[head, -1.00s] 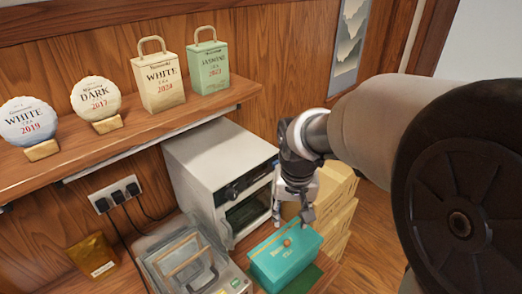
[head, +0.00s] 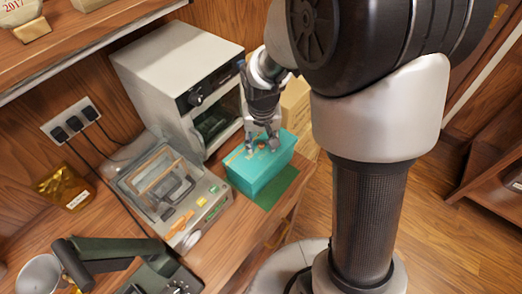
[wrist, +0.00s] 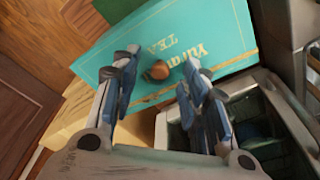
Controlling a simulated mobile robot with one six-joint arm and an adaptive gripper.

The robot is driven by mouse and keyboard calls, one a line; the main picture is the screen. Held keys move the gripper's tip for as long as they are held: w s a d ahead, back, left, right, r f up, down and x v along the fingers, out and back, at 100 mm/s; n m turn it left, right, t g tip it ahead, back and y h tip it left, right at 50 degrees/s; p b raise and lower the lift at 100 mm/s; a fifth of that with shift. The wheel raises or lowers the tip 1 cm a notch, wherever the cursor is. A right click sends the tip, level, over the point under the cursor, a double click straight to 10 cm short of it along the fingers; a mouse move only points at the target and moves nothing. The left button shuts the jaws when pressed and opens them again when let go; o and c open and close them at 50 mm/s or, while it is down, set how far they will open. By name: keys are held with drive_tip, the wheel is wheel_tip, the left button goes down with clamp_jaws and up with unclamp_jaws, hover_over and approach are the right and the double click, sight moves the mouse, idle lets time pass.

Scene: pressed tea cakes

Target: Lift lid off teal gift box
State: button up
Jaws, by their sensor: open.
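The teal gift box (head: 255,184) stands on the wooden counter with its lid (head: 248,153) on top. The wrist view shows the lid (wrist: 215,35) with "Yunnan TEA" lettering, upside down there, and a round wooden knob (wrist: 158,70). My gripper (head: 262,147) is over the lid, pointing down. In the wrist view my gripper (wrist: 160,66) is open, with the knob between its two blue-grey fingers and a gap on each side. I cannot tell how far down the fingertips reach beside the knob.
A white oven (head: 165,65) stands close behind the box. A sealing machine (head: 165,195) is to its left. A green mat (head: 278,188) lies in front. Cardboard boxes (head: 296,108) stand behind at the right. A dark green arm-like device (head: 120,250) is at the lower left.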

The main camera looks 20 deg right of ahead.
drive_tip(key=shift+f, duration=0.4)
drive_tip(key=shift+r, duration=0.1)
drive_tip(key=shift+c, duration=0.6)
clamp_jaws()
